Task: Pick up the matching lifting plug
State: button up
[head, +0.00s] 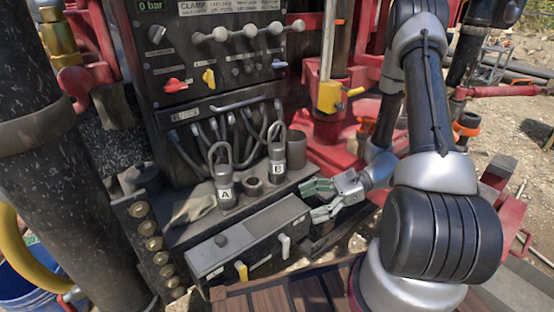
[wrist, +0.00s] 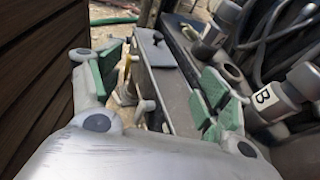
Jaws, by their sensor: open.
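Two grey lifting plugs with loop handles stand upright on a dark shelf in the head view. Plug A (head: 228,187) is at the left and plug B (head: 278,163) is farther right and back. My gripper (head: 319,201) is open and empty, to the right of both plugs, its green-padded fingers pointing left. In the wrist view, plug B (wrist: 291,88) shows its label just outside the right finger. Another plug (wrist: 219,24) stands farther off, its label not readable. Between the open fingers (wrist: 160,80) I see a grey box, not a plug.
The long grey box (head: 250,236) with small levers lies in front of the shelf. A cloth (head: 193,209) lies left of A.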

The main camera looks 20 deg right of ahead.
aim_at(277, 163)
jog(key=w+f+m+t, duration=0.1)
jog(key=w, duration=0.1)
jog(key=w+f+m+t, duration=0.1)
jog(key=w+m+t, duration=0.1)
jog(key=w+f+m+t, duration=0.1)
jog(key=w+t, duration=0.1)
jog(key=w, duration=0.1)
jog(key=shift+a+f+m+y, duration=0.3)
jog(key=shift+f+m, duration=0.05)
jog(key=shift+m, duration=0.05)
jog(key=w+d+r+m+t+h, duration=0.2)
jog(key=w+d+m+t, duration=0.15)
jog(key=w+t, duration=0.45)
jog(key=w+a, duration=0.2)
jog(key=w+a+g, duration=0.1)
jog(key=w+a, duration=0.1)
jog(key=w+a+r+g, duration=0.1)
jog(key=w+a, duration=0.1)
jog(key=a, duration=0.1)
jog(key=shift+w, duration=0.2)
grip_shut()
